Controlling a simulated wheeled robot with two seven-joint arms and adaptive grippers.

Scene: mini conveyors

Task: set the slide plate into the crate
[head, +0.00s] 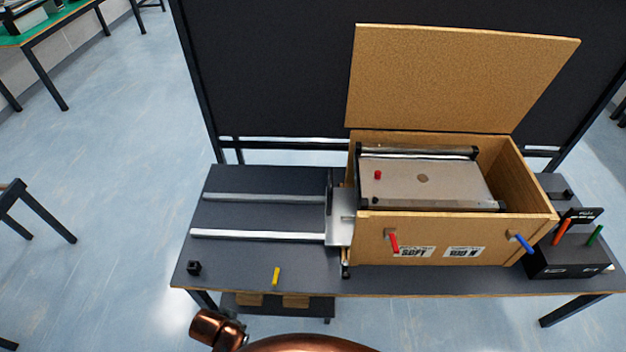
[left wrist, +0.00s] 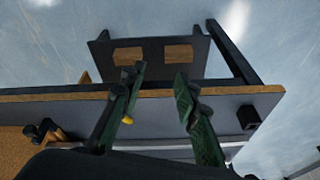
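A bright metal plate (head: 341,217), which looks like the slide plate, stands at the right end of two rails, against the crate's left side. The open wooden crate (head: 455,238) holds a grey flat-topped unit (head: 440,178) with dark end bars; a red knob and a brown disc show on its top. My left gripper (left wrist: 160,72) is open and empty in the left wrist view, its two green fingers apart over the table's front edge. In the head view only my copper arm shows at the bottom. My right gripper is in neither view.
The crate's lid (head: 455,78) stands raised at the back. A black box (head: 568,262) with coloured pegs stands right. A yellow peg (head: 276,276) and black cube (head: 194,267) lie near the table's front edge.

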